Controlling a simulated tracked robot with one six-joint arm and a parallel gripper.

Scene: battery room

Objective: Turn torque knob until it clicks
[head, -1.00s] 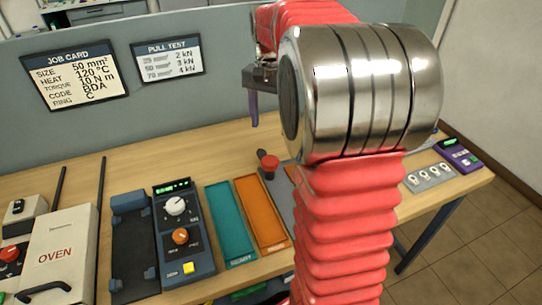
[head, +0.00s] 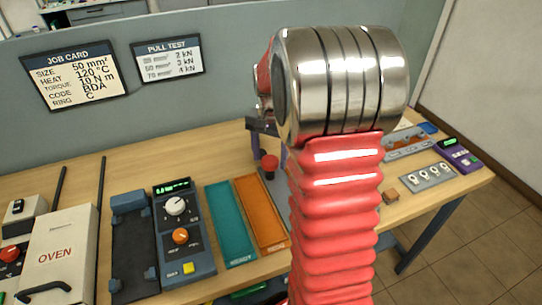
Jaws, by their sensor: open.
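A dark control box (head: 161,226) stands on the bench left of centre, with a lit green display on top. It carries a white knob (head: 175,206), an orange knob (head: 180,236) and a yellow button (head: 188,268). The small print is too blurred to tell which knob sets torque. My gripper (head: 266,130) is partly hidden behind my arm, above the back of the bench. Its dark and purple fingers show near the red knob-like top (head: 269,162), well to the right of the control box. It is open and touches neither knob.
A teal tray (head: 231,230) and an orange tray (head: 262,215) lie right of the box. A white oven (head: 56,245) stands at left. A job card (head: 75,75) on the partition reads torque 10 N m. A purple device (head: 459,154) is at the far right.

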